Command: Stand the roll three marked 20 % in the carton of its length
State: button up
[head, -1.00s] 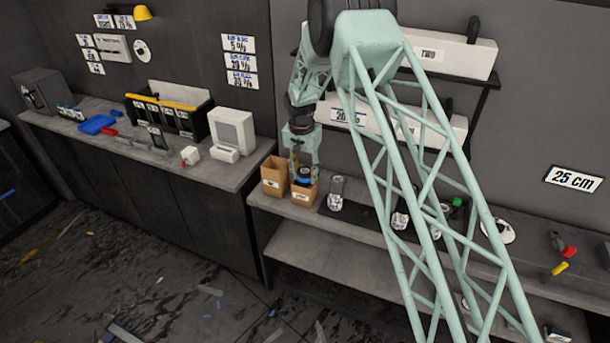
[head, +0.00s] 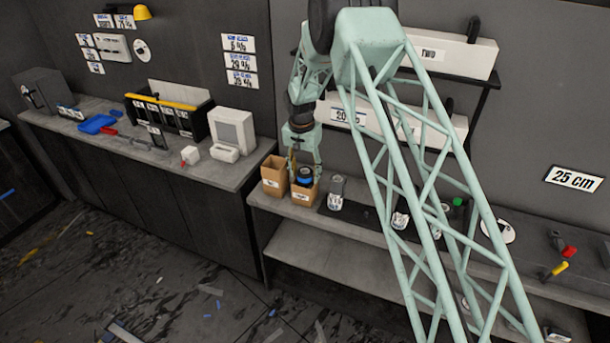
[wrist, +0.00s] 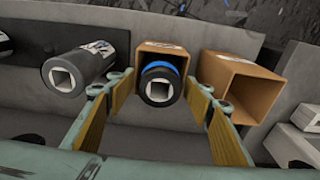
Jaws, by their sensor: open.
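A dark roll with a blue band (wrist: 160,84) stands inside one open carton (wrist: 148,50). In the head view, the roll (head: 305,181) shows its top in the right-hand carton (head: 303,196) on the shelf. My gripper (head: 305,172) is over that carton. In the wrist view its fingers (wrist: 163,105) are apart on either side of the roll's end, with a gap to it. The roll's marking is hidden. A second carton (wrist: 238,85) is empty; it is the left-hand carton (head: 274,175) in the head view.
Another dark roll with a white label (wrist: 82,70) stands beside the filled carton, outside it, also seen in the head view (head: 336,192). More rolls (head: 400,219) stand further right on the shelf. A counter with a monitor (head: 232,130) is at left.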

jog(key=r, duration=0.3)
jog(key=s+r, duration=0.1)
jog(key=r, duration=0.3)
jog(key=r+b, duration=0.1)
jog(key=r, duration=0.3)
jog(key=shift+s+a, duration=0.15)
jog(key=shift+a, duration=0.1)
jog(key=shift+r, duration=0.2)
jog(key=shift+r, duration=0.1)
dwell(0.4)
